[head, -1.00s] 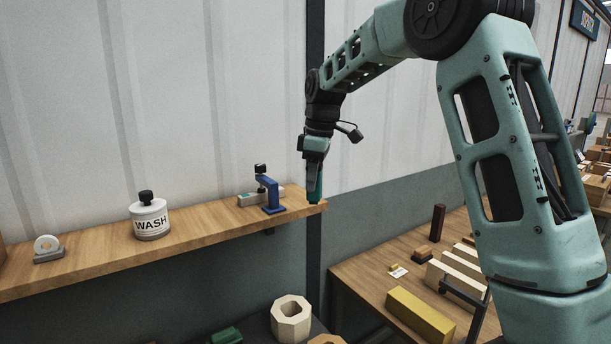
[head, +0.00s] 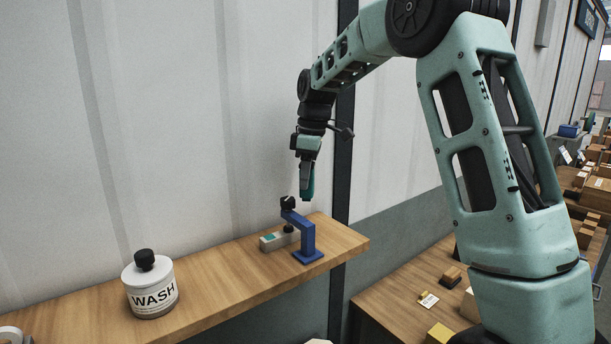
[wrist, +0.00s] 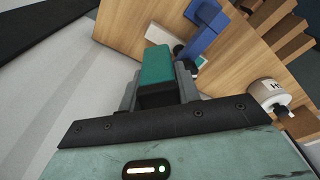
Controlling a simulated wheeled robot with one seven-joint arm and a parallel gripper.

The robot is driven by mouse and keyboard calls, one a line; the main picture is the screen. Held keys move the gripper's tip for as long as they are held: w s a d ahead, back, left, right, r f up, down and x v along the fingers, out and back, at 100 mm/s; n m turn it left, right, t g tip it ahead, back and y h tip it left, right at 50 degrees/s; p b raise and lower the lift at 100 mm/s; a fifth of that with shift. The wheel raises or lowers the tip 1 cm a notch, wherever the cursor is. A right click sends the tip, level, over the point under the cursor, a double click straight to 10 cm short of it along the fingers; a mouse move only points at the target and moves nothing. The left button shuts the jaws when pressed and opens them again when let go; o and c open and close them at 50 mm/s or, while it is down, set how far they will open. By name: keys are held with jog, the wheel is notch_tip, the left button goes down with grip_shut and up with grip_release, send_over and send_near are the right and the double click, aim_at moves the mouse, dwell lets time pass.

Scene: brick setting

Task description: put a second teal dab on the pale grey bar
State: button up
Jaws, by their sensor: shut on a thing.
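The pale grey bar (head: 266,245) lies on the wooden shelf under a blue clamp (head: 308,240) with a black knob. One teal dab (head: 270,237) shows on its upper face, left of the clamp. My gripper (head: 306,187) is shut on a teal stick (head: 309,182), held upright above the shelf, apart from the bar in the picture. In the wrist view the teal stick (wrist: 156,66) sits between the jaws. It hides part of the bar (wrist: 158,34), beside the blue clamp (wrist: 206,28).
A white WASH pot (head: 150,287) with a black knob stands left on the shelf (head: 225,277). The wall is close behind the shelf. A lower bench (head: 400,292) with wooden blocks is at the right. Bare shelf lies between pot and clamp.

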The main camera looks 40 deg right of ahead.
aim_at(306, 200)
jog(key=shift+w+f, duration=0.1)
jog(key=shift+w, duration=0.1)
jog(key=shift+f+b, duration=2.5)
jog(key=shift+f, duration=0.4)
jog(key=shift+s+f, duration=0.1)
jog(key=shift+f, duration=0.45)
jog(key=shift+r, duration=0.1)
jog(key=shift+r+p, duration=2.75)
jog(key=shift+r, duration=0.8)
jog(key=shift+f, duration=0.1)
